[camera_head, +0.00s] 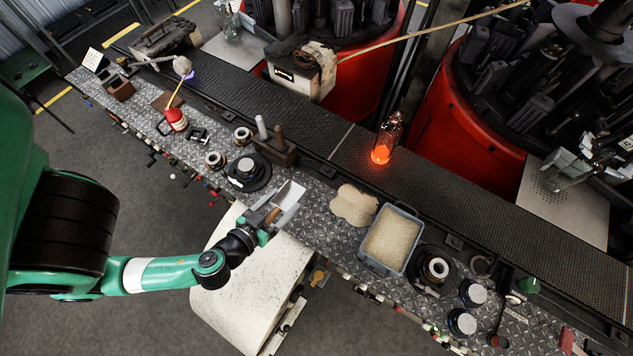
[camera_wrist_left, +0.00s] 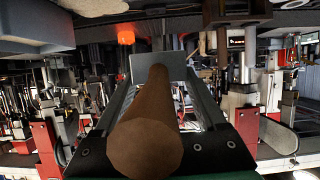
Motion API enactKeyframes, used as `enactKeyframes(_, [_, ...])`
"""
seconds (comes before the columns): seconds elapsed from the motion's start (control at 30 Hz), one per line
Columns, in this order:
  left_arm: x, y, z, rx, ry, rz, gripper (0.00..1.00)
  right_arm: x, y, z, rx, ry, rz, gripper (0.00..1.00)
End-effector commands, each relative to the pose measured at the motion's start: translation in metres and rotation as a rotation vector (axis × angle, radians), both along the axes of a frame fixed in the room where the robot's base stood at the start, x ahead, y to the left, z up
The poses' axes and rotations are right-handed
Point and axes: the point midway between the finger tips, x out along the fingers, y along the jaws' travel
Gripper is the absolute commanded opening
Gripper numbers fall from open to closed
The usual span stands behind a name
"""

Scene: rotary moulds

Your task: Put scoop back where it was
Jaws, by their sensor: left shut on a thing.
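The scoop (camera_head: 290,194) has a light metal pan and a brown wooden handle. My left gripper (camera_head: 271,215) is shut on the scoop's handle, at the near edge of the patterned metal bench. The pan points up and to the right in the head view, over the bench; I cannot tell its exact height. In the left wrist view the wooden handle (camera_wrist_left: 150,120) runs between the fingers of my left gripper (camera_wrist_left: 160,95), with the grey pan (camera_wrist_left: 158,65) beyond it. My right gripper does not show.
A grey bin of pale grains (camera_head: 391,238) stands on the bench (camera_head: 318,205), right of the scoop. A flat tan patch (camera_head: 354,205) lies beside it. A black round piece (camera_head: 248,172) and a wooden block with upright handles (camera_head: 276,151) stand beyond the scoop. A glowing bottle (camera_head: 381,153) is on the conveyor.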

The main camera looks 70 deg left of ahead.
Motion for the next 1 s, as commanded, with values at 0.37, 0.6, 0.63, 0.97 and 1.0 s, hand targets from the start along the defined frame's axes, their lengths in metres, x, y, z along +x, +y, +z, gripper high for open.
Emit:
enactKeyframes(0.37, [0.048,0.039,-0.017,0.005,-0.011,0.013,0.00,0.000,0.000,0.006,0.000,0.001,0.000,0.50])
enactKeyframes(0.6, [0.092,0.070,-0.071,0.006,-0.009,0.003,0.00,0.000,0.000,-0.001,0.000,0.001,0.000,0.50])
enactKeyframes(0.63, [0.095,0.073,-0.076,0.005,-0.008,0.004,0.00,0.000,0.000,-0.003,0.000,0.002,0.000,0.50])
enactKeyframes(0.97, [0.109,0.082,-0.096,0.006,-0.009,0.000,0.00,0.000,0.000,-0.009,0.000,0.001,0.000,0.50])
enactKeyframes(1.0, [0.111,0.084,-0.103,0.006,-0.007,0.001,0.00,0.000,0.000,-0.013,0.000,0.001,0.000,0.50])
